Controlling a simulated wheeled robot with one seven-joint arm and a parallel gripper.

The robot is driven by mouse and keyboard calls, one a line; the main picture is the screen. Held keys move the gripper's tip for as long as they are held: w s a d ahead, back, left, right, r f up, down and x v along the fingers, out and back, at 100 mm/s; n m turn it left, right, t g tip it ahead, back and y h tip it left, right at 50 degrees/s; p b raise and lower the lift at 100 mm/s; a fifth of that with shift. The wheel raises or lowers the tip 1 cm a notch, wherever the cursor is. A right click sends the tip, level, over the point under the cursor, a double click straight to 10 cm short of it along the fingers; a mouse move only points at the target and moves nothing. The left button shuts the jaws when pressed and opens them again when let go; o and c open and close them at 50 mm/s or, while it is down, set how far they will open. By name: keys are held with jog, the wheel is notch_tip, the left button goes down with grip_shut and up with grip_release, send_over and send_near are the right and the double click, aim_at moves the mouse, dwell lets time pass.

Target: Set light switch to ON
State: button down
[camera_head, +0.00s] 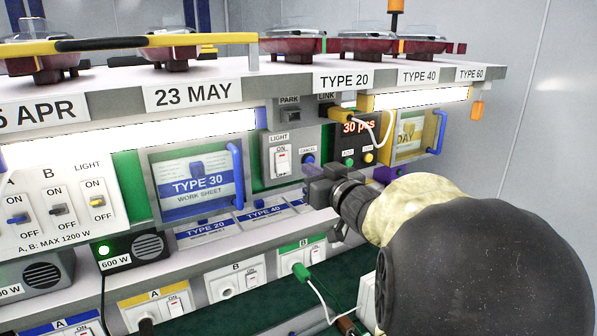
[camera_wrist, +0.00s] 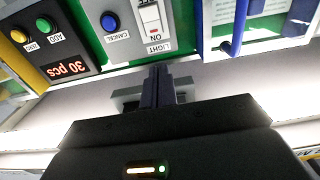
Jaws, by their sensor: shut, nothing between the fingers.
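A white rocker light switch (camera_head: 281,161), labelled LIGHT and ON, is on the grey and green panel at the middle of the head view. The same light switch (camera_wrist: 151,18) shows upside down at the top of the wrist view, with a thin red mark; I cannot tell which way it is pressed. My gripper (camera_head: 312,182) is below and to the right of it in the head view. In the wrist view my gripper (camera_wrist: 158,75) has its fingers together and empty, apart from the switch in the picture.
A blue CANCEL button (camera_head: 308,159) sits beside the switch, and a blue-handled door (camera_head: 198,180) is to its left. A counter display (camera_head: 360,127) is to the right. Another LIGHT toggle (camera_head: 97,201) is on the far-left panel. A lower ledge (camera_head: 190,252) runs beneath.

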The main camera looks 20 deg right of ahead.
jog(key=shift+s+a, duration=0.1)
jog(key=shift+s, duration=0.5)
jog(key=s+a+f+m+g+h, duration=0.1)
jog(key=a+f+g+h, duration=0.2)
jog(key=f, duration=0.6)
jog(key=s+a+f+m+g, duration=0.15)
jog(key=f+g, duration=0.25)
jog(key=f, duration=0.5)
jog(key=s+a+f+n+g+y, duration=0.1)
jog(key=s+a+f+g, duration=0.7)
jog(key=s+a+f, duration=0.2)
jog(key=s+f, duration=0.2)
jog(key=s, duration=0.1)
jog(key=shift+s+f+g+y, duration=0.15)
jog(key=shift+s+g+y, duration=0.15)
jog(key=shift+s+y, duration=0.1)
